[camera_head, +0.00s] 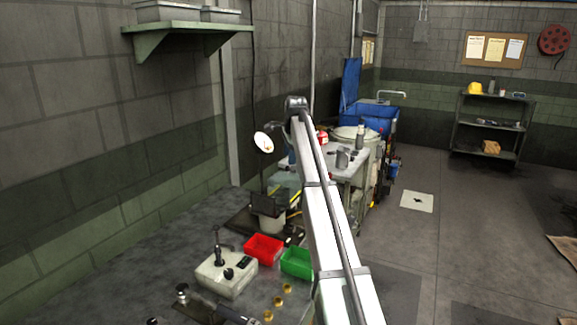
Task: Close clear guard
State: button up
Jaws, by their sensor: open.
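I cannot make out the clear guard in the head view. A beige box with a dark upright lever and black parts on top (226,273) sits on the bench (130,262). A dark metal device with a knob (208,306) lies at the bottom edge and is partly cut off. My long white arm link crosses the middle of the view and hides part of the bench behind it. My gripper does not show in this view.
A red bin (263,249) and a green bin (297,263) stand beside the beige box. Several small brass pieces (287,288) lie in front of them. A dark device (267,207) and a lamp (263,142) stand behind. A wall shelf (187,27) hangs upper left.

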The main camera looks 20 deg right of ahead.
aim_at(288, 167)
jog(key=shift+x, duration=2.8)
grip_shut()
